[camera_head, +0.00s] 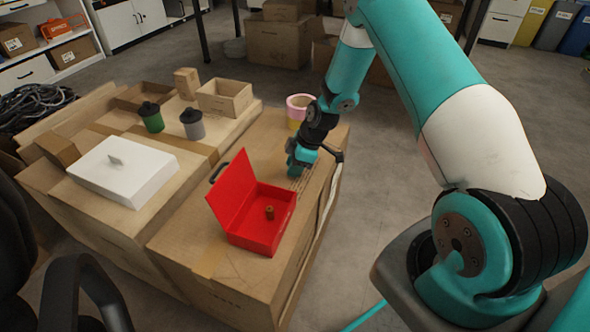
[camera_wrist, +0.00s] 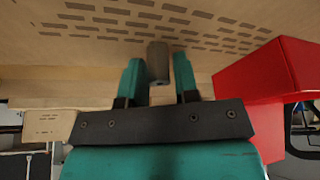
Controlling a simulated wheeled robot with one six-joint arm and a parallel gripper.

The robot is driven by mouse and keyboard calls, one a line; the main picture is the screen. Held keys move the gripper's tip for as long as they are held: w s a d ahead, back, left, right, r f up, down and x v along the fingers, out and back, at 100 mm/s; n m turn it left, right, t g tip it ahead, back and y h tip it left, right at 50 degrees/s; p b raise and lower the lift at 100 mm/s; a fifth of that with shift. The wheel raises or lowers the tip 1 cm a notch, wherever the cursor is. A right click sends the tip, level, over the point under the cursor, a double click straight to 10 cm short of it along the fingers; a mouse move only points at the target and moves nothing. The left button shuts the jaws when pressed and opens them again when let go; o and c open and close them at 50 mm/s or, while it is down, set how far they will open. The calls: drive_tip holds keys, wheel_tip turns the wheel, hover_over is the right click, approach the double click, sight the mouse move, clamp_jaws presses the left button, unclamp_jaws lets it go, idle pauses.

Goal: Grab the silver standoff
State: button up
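The silver standoff (camera_wrist: 158,62) shows in the wrist view as a small dull grey cylinder at the fingertips. My gripper (camera_wrist: 159,72) is open, with one teal finger on each side of the standoff. A gap shows at the right finger; the left one is closer, and I cannot tell if it touches. In the head view my gripper (camera_head: 298,168) is low over the near carton, behind the red box, and the standoff is hidden there.
An open red box (camera_head: 262,240) holding a small brown cylinder (camera_head: 269,212) stands close by; it also shows in the wrist view (camera_wrist: 262,75). A pink-and-yellow cup (camera_head: 299,104) is behind my gripper. A white case (camera_head: 125,170), two lidded jars and a cardboard tray (camera_head: 224,97) are at left.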

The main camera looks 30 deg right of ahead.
clamp_jaws()
